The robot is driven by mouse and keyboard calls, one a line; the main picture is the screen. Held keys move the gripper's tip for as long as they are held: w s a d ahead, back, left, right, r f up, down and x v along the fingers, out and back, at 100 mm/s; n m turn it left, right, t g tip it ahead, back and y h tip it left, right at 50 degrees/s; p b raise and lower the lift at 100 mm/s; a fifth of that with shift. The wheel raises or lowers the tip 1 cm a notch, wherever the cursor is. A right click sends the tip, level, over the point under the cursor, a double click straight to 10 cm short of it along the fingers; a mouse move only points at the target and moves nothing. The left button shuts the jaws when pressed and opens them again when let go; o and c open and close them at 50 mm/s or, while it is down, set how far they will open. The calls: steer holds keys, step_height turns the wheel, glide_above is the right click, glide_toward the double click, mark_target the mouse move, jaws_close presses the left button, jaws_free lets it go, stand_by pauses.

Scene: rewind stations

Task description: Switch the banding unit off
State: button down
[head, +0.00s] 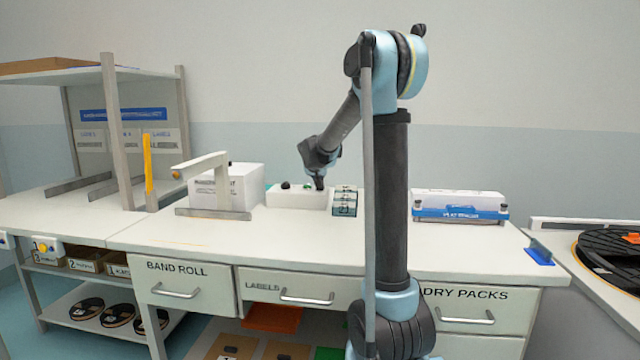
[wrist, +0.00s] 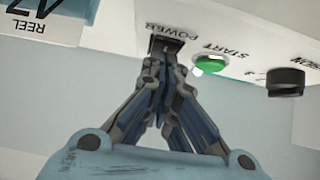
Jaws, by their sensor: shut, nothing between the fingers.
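A low white control box (head: 290,199) stands on the bench next to a larger white box (head: 240,185) whose lettering is too blurred to read surely. In the wrist view, the control panel (wrist: 225,22) appears upside down, with a black rocker switch (wrist: 166,44) marked POWER, a green START button (wrist: 209,65) and a black knob (wrist: 286,82). My gripper (wrist: 164,62) is shut and empty, its fingertips at the POWER switch; I cannot tell whether they touch it. In the head view my gripper (head: 319,186) is at the control box's right end. The switch's position is unclear.
A white metal arm on a base (head: 212,213) stands to the left. A white and blue box (head: 460,208) sits farther right. The bench front is clear.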

mark_target(320, 189)
stand_by(0.3)
steer(key=r, duration=0.4)
steer(key=shift+s+r, duration=0.1)
steer(key=shift+s, duration=0.15)
steer(key=v, duration=0.9)
steer(key=shift+s+a, duration=0.2)
steer(key=shift+s, duration=0.25)
steer(key=shift+w+d+r, duration=0.2)
steer(key=shift+w+r, duration=0.1)
steer(key=shift+w, duration=0.3)
